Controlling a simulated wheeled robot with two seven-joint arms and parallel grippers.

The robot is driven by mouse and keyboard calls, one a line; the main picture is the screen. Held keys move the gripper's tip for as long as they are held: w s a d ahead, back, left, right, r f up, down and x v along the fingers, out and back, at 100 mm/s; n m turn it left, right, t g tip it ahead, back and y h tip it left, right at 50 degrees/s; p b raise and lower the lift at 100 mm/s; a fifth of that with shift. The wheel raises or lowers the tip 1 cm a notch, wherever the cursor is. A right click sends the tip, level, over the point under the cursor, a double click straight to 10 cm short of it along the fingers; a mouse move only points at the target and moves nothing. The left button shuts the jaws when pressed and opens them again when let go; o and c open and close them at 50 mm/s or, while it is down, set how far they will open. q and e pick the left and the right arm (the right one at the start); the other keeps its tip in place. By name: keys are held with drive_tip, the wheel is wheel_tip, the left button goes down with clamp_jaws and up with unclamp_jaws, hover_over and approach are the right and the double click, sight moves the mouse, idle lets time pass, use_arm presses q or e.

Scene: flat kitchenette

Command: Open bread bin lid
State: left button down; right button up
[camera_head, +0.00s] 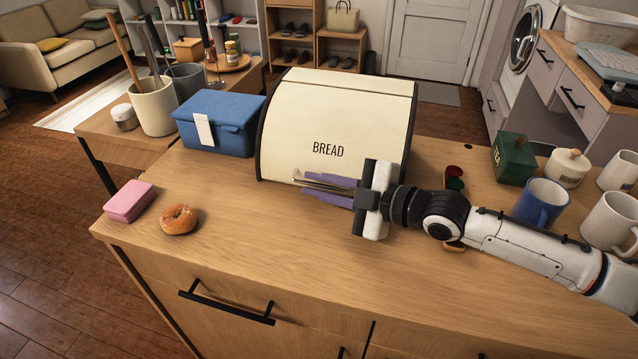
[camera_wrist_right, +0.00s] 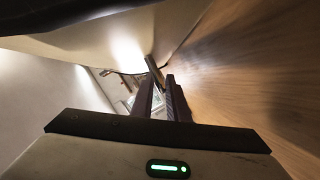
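The cream bread bin (camera_head: 335,115) stands on the wooden counter, its rounded lid (camera_head: 300,140) marked BREAD and down. A thin metallic handle (camera_head: 312,183) runs along the lid's lower front. My right gripper (camera_head: 325,190) reaches in from the right, its purple fingers low at the bin's front, lying along the handle. In the right wrist view the fingers (camera_wrist_right: 162,92) are close together, with the dark end of the handle (camera_wrist_right: 154,69) at the narrow gap between their tips. The fingers partly hide the handle, so the exact contact is unclear. My left gripper is not in view.
A blue box (camera_head: 220,122) stands close left of the bin. A green tea tin (camera_head: 513,157), a blue mug (camera_head: 541,203) and white cups stand right, near my arm. The front middle counter is clear.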

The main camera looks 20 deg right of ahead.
drive_tip(key=shift+c, duration=0.3)
clamp_jaws()
idle(0.7)
drive_tip(key=shift+r, duration=0.15)
idle(0.4)
